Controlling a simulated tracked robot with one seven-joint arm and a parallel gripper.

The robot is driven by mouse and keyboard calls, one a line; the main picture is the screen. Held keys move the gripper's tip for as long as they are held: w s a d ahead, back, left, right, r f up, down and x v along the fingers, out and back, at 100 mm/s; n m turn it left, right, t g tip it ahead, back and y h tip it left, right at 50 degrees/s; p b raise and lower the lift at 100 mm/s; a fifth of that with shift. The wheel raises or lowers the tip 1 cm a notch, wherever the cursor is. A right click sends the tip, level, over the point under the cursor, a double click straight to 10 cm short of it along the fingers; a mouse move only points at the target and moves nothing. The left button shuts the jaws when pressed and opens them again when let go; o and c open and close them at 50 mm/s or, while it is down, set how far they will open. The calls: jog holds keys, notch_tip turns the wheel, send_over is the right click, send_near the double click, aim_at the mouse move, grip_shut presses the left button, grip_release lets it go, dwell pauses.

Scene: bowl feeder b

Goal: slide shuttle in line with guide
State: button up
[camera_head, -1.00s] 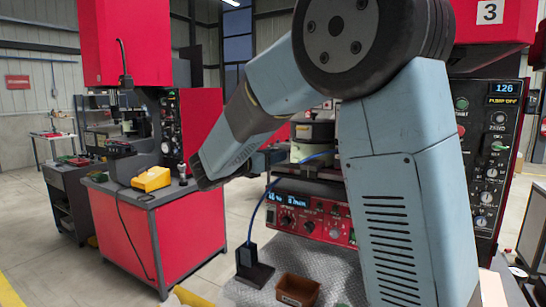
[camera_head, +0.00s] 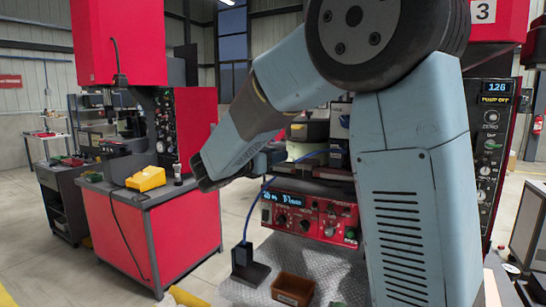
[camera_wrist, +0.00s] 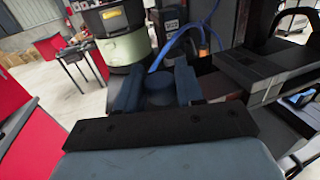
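My gripper (camera_wrist: 158,80) is in the lower middle of the wrist view. Its two blue fingers stand apart, with a dark blue round part between them; I cannot tell whether that is part of my gripper. I see nothing clearly held. In the head view my gripper (camera_head: 268,157) points right, close to the left side of the bowl feeder (camera_head: 308,140). The feeder's pale green bowl (camera_wrist: 122,46) is beyond the left finger in the wrist view. I cannot make out the shuttle or the guide in either view.
A blue hose (camera_wrist: 181,42) curves beyond the fingers. A red control panel (camera_head: 310,217) is below the feeder. A brown bin (camera_head: 293,289) and a black block with a cable (camera_head: 249,268) sit on the grey mat (camera_head: 320,262). A dark machine part (camera_wrist: 268,65) is at right.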

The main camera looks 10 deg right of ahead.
jog(key=o, duration=0.3)
jog(key=shift+o, duration=0.2)
jog(key=v, duration=1.3)
jog(key=shift+s+a, duration=0.25)
jog(key=shift+a, duration=0.1)
jog(key=shift+f, duration=0.1)
